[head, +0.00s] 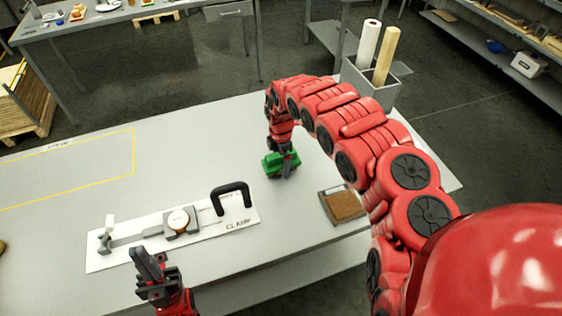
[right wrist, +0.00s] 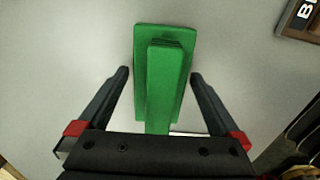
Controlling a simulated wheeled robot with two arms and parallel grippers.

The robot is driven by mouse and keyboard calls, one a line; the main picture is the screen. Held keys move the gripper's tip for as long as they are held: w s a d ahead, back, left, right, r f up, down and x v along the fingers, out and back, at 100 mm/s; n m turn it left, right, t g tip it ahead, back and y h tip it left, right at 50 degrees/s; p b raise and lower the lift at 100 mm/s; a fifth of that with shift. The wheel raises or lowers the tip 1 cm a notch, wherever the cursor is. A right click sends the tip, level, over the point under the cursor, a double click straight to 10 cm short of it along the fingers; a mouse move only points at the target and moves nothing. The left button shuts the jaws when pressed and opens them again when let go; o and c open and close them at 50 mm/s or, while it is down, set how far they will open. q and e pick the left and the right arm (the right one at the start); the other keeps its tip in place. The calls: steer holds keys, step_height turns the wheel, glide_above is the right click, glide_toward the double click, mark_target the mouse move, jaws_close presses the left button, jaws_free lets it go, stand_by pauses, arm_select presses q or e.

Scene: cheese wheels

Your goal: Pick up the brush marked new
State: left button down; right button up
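A green brush-like block (head: 272,166) stands on the grey table near its middle. In the right wrist view the green block (right wrist: 163,70) shows from above, with a raised, narrower ridge along it. I see no "new" marking on it. My right gripper (head: 287,160) is over the block. In the right wrist view my right gripper (right wrist: 160,74) is open, with one finger on each side of the block and gaps between. My left gripper (head: 152,262) is at the table's front edge, away from the block; its finger opening is unclear.
A white board (head: 243,214) with a clamp and black handle lies left of the green block. A tray with a brown insert (head: 345,205) lies to the right. A grey bin (head: 372,88) with rolls stands behind. The table's left has a yellow outline.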

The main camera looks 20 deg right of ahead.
steer(key=c, duration=1.5)
steer(key=shift+r, duration=0.15)
steer(key=shift+w+r+b, duration=0.1)
steer(key=shift+r+b, duration=0.2)
steer(key=shift+r, duration=0.3)
step_height(320, 180, up, 3)
steer(key=shift+d+f, duration=0.1)
step_height(320, 180, up, 4)
steer(key=shift+f+p, duration=0.1)
steer(key=shift+p, duration=0.55)
steer(key=shift+r, duration=0.95)
